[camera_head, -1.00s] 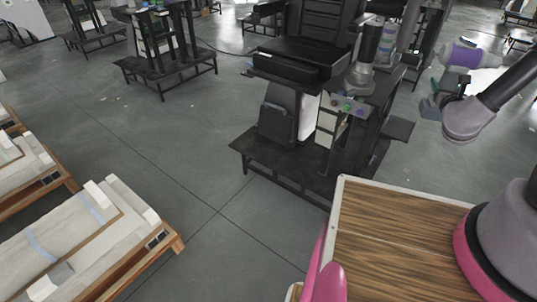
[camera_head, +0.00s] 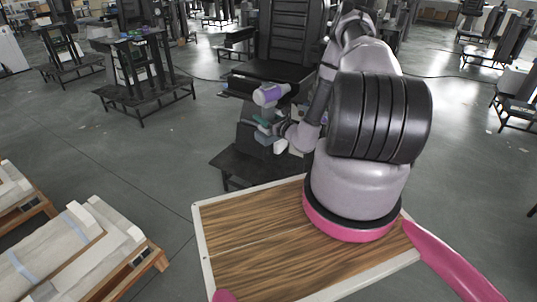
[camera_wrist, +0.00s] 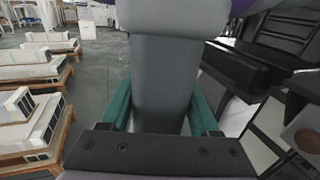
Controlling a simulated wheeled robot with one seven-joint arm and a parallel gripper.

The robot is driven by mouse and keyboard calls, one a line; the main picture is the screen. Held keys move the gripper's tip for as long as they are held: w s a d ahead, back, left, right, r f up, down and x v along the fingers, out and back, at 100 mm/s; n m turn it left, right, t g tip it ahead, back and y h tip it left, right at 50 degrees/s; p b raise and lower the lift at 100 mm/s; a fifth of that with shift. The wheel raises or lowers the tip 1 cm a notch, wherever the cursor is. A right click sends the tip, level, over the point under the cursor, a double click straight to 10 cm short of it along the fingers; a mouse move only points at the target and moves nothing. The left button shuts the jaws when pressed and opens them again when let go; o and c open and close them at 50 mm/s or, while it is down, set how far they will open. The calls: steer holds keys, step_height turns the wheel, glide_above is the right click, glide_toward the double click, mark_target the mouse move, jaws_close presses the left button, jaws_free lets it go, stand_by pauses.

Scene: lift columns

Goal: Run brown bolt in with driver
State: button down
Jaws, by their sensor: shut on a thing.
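My gripper (camera_head: 264,126) has teal fingers and is shut on the driver. In the head view the driver's purple and white end (camera_head: 270,94) shows above the fingers, in front of the black lift column (camera_head: 294,36). In the wrist view my gripper (camera_wrist: 160,108) has a teal finger on each side of the driver's grey body (camera_wrist: 164,70), with purple at the top edge. The driver's tip is not clear in either view.
The column's dark base plate (camera_head: 232,164) stands on the grey floor beyond my wooden deck. Pallets with pale wrapped boards (camera_head: 75,245) lie at the lower left. Another black stand (camera_head: 140,75) is at the back left. Open floor (camera_head: 120,155) lies between them.

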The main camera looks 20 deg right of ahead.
steer(key=s+d+f+n+g+y, duration=0.1)
steer(key=s+f+n+y, duration=0.2)
steer(key=f, duration=0.4)
steer(key=s+f+n+g+y, duration=0.1)
steer(key=s+f+g+y, duration=0.1)
steer(key=s+f, duration=0.35)
steer(key=w+d, duration=0.4)
steer(key=d, duration=0.1)
steer(key=shift+w+d+f, duration=0.3)
steer(key=shift+w, duration=0.1)
steer(key=shift+s+d, duration=0.1)
steer(key=shift+s, duration=0.1)
steer(key=shift+w+d, duration=0.85)
steer(key=shift+d, duration=0.2)
stand_by(3.9)
steer(key=shift+s+a, duration=0.8)
steer(key=shift+a, duration=0.2)
steer(key=shift+s+a, duration=0.8)
steer(key=shift+a, duration=0.2)
